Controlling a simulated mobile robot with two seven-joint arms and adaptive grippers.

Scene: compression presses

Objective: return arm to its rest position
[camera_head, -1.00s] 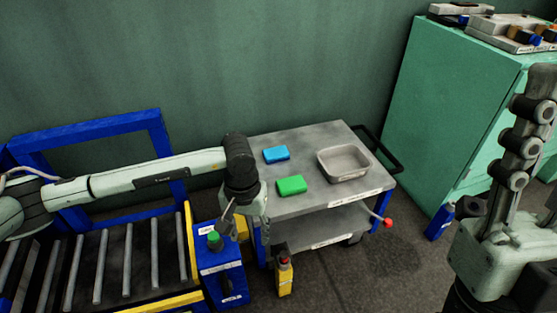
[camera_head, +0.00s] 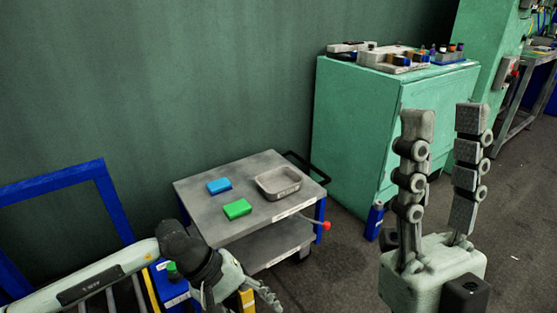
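My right gripper (camera_head: 445,120) stands upright at the right of the head view. Its two fingers point up with a clear gap between them, and nothing is in it. My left arm comes in from the lower left. My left gripper (camera_head: 262,292) is at the bottom edge, low in front of the cart (camera_head: 205,203). Its fingers show only small and edge-on, so its opening is hard to tell. A blue block (camera_head: 219,186), a green block (camera_head: 237,209) and an empty grey tray (camera_head: 279,183) are on the cart top, apart from both grippers.
A green cabinet (camera_head: 355,130) with several fixtures on top stands behind the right gripper. A blue bottle (camera_head: 374,221) is on the floor beside it. A blue frame (camera_head: 60,181) is at the left. Open floor (camera_head: 340,270) lies between cart and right gripper.

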